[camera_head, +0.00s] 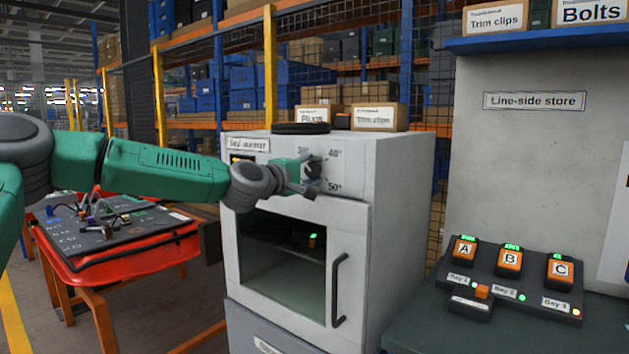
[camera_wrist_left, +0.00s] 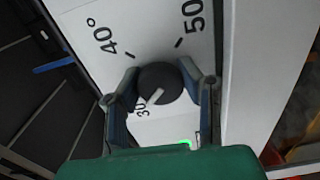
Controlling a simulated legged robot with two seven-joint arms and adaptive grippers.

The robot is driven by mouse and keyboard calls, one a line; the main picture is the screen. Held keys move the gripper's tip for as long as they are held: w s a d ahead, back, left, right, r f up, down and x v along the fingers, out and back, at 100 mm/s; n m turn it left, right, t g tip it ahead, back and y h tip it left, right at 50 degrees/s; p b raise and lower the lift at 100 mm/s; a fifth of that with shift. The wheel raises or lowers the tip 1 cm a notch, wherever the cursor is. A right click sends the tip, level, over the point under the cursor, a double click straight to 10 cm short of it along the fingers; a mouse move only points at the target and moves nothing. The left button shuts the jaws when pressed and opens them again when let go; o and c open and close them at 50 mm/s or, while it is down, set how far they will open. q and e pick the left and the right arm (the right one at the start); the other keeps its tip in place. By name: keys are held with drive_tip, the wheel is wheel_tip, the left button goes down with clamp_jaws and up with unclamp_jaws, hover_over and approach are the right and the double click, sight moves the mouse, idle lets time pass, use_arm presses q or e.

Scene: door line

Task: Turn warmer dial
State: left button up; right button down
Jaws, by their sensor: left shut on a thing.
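The seal warmer (camera_head: 384,185) is a light grey cabinet with a glass door and a black handle. Its dark round dial (camera_head: 313,168) is on the upper front panel, among marks for 30°, 40° and 50°. In the left wrist view the dial (camera_wrist_left: 160,84) has a pale pointer line aimed toward the 30° mark. My left gripper (camera_head: 305,178) is shut on the dial, with one finger on each side of it. The 30° label is partly hidden by the dial and a finger. My right gripper is not in view.
A red cart (camera_head: 130,240) with a dark board stands left of the warmer. Boxes (camera_head: 375,117) and a black ring (camera_head: 300,128) lie on the warmer's top. At right, a dark bench (camera_head: 480,338) holds a charger with units A, B and C.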

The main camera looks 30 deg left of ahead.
use_arm(q)
drive_tip(key=n+b, duration=0.1)
drive_tip(key=n, duration=0.1)
drive_tip(key=n+b, duration=0.1)
drive_tip(key=n, duration=0.1)
drive_tip(key=shift+a+f+n+b, duration=0.15)
drive_tip(key=shift+f+n+b, duration=0.2)
drive_tip(key=shift+n+b, duration=0.05)
drive_tip(key=n+b, duration=0.3)
drive_tip(key=n, duration=0.1)
drive_tip(key=shift+f+n, duration=0.1)
drive_tip(key=shift+n, duration=0.2)
drive_tip(key=n+b, duration=0.3)
drive_tip(key=n, duration=0.1)
drive_tip(key=shift+f, duration=0.15)
drive_tip(key=shift+o, duration=0.2)
drive_tip(key=shift+n+b, duration=1.45)
drive_tip(key=shift+n, duration=1.05)
drive_tip(key=shift+c, duration=0.2)
drive_tip(key=o, duration=1.2)
drive_tip(key=shift+o, duration=0.2)
drive_tip(key=shift+a+r, duration=0.1)
drive_tip(key=shift+r, duration=0.15)
